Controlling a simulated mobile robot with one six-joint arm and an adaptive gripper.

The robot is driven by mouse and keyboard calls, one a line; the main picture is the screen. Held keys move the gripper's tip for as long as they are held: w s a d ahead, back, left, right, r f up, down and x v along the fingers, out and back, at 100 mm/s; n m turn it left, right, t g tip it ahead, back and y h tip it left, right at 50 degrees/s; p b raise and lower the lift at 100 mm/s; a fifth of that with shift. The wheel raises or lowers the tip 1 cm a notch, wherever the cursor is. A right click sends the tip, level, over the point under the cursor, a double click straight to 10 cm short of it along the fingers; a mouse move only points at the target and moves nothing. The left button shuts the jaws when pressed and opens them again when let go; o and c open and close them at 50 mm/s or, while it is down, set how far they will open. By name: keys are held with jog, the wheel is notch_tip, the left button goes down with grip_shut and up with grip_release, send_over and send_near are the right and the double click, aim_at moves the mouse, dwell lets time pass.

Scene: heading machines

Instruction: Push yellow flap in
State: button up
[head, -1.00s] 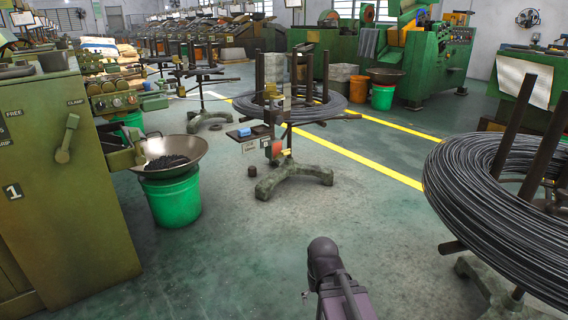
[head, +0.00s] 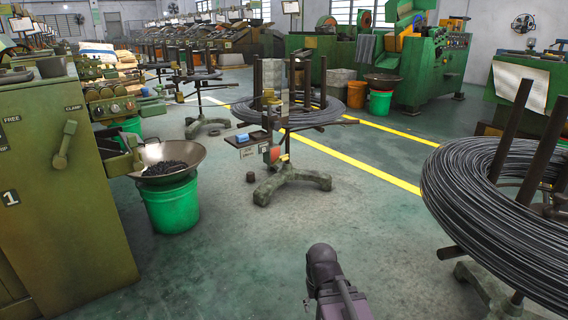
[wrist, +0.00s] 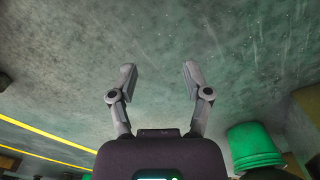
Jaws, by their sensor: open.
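My gripper (wrist: 160,76) is open and empty in the wrist view, its two fingers spread over bare floor. In the head view only a dark part of my arm shows at the bottom centre; the fingers cannot be made out there. A small yellow-orange piece (head: 409,31) sticks out on the upper front of a green machine (head: 430,66) at the back right. I cannot tell whether it is the yellow flap. It is far from my gripper, and nothing of mine touches it.
A wire coil (head: 480,215) on a stand is close on the right. A green bucket (head: 171,207) under a pan stands left, beside an olive machine (head: 60,190). A stand with a rusty post (head: 290,183) is ahead. Open floor (head: 250,255) lies between them.

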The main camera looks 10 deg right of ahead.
jog(key=shift+r, duration=0.35)
jog(key=c, duration=0.3)
jog(key=shift+r+p, duration=0.35)
jog(key=shift+p, duration=0.25)
grip_shut()
notch_tip(320, 180, up, 12)
jog(key=p, duration=1.2)
jog(key=shift+r, duration=0.2)
jog(key=shift+s+f, duration=0.1)
jog(key=shift+s, duration=0.05)
